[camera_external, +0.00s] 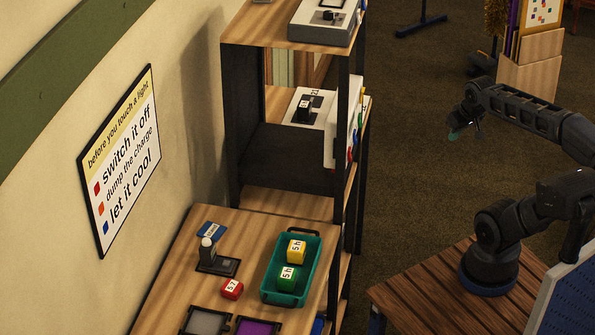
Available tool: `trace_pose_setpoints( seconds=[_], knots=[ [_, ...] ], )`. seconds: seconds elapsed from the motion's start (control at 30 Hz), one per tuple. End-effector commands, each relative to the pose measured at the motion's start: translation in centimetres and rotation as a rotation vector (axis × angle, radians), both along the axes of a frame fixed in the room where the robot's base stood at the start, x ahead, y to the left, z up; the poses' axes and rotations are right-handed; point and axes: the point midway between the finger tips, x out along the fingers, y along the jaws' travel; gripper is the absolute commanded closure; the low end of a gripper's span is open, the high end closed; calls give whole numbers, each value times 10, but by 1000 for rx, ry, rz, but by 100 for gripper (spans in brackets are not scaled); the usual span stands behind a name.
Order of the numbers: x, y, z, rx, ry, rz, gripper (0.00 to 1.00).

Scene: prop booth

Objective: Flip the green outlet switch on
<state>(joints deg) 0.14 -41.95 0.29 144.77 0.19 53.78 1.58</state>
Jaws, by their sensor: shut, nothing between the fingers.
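A white panel (343,128) is fixed upright at the right side of the shelf and is seen nearly edge-on. Small coloured parts stick out along its right edge, among them a green one (363,101). I cannot tell from this angle which way any switch is set. My gripper (454,133) is shut and empty, in the air to the right of the panel and well apart from it. It points toward the shelf side, and its fingertips are small and dark in this view.
The shelf (290,202) holds a grey device (320,25) on top and a white switch box (306,107) below. A table (190,240) in front carries a teal tray (270,270) with yellow and green blocks, and a red block (232,289). Open floor lies between shelf and arm.

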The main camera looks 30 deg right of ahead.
Motion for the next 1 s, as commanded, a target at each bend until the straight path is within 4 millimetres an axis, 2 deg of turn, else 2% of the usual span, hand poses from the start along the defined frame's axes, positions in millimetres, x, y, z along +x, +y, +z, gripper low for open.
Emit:
trace_pose_setpoints(
  seconds=[0.17,0.53,1.0],
  knots=[
    [33,3,3,38,-12,-75,100],
    [119,14,3,148,-58,-276,100],
    [225,30,-19,301,-105,-516,100]
  ],
)
